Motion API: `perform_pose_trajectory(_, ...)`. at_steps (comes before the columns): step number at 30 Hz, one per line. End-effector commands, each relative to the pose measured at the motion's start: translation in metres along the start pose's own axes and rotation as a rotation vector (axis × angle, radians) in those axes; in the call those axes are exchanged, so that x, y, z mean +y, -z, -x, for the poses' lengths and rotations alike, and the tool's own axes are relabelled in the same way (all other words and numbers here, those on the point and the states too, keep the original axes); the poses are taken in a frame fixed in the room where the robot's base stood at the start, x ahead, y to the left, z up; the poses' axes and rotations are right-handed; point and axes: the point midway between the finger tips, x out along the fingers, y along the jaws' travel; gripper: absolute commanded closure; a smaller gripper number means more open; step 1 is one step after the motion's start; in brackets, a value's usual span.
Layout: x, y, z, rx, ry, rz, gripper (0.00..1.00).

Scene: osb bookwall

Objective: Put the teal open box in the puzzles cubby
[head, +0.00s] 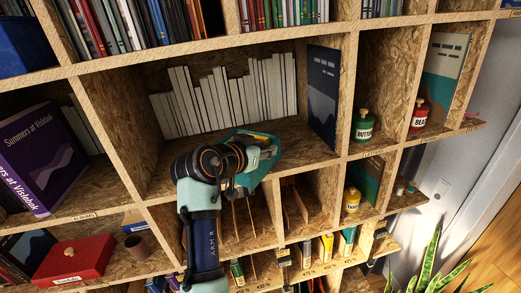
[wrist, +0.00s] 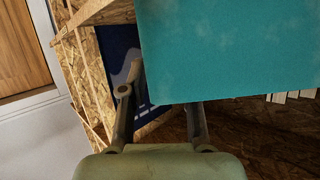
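The teal open box (head: 266,158) is at my gripper (head: 240,172), at the front of the wide middle cubby with the white books. Something yellow shows at its top. In the wrist view a large teal wall of the box (wrist: 235,50) fills the upper right. One finger of my gripper (wrist: 160,100) lies along the box's left edge, and the other runs up behind the teal wall, its tip hidden. The gripper looks closed on the box, which is tilted in the head view. I can read no puzzles label; my arm covers part of the shelf edges.
White books (head: 225,98) line the wide cubby's back, with a dark blue book (head: 323,95) at its right. A green jar (head: 363,126), red jar (head: 420,115) and yellow jar (head: 352,200) stand rightward. A purple book (head: 42,158) and red box (head: 75,262) are left.

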Motion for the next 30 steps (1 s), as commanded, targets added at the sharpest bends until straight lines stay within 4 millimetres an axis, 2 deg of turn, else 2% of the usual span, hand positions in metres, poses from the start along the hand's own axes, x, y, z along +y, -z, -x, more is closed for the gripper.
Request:
perform_pose_trajectory(2, 0.000, 0.010, 0.003, 0.002, 0.001, -0.001, 0.69)
perform_pose_trajectory(4, -0.001, 0.005, 0.012, 0.003, 0.002, -0.002, 0.69)
perform_pose_trajectory(12, -0.002, 0.003, 0.081, 0.004, 0.004, -0.003, 0.69)
perform_pose_trajectory(18, -0.001, 0.005, 0.115, 0.001, 0.002, -0.002, 0.69)
perform_pose_trajectory(22, 0.000, 0.006, 0.122, 0.000, 0.000, 0.000, 0.69)
perform_pose_trajectory(30, 0.000, 0.007, 0.122, 0.000, 0.000, 0.000, 0.69)
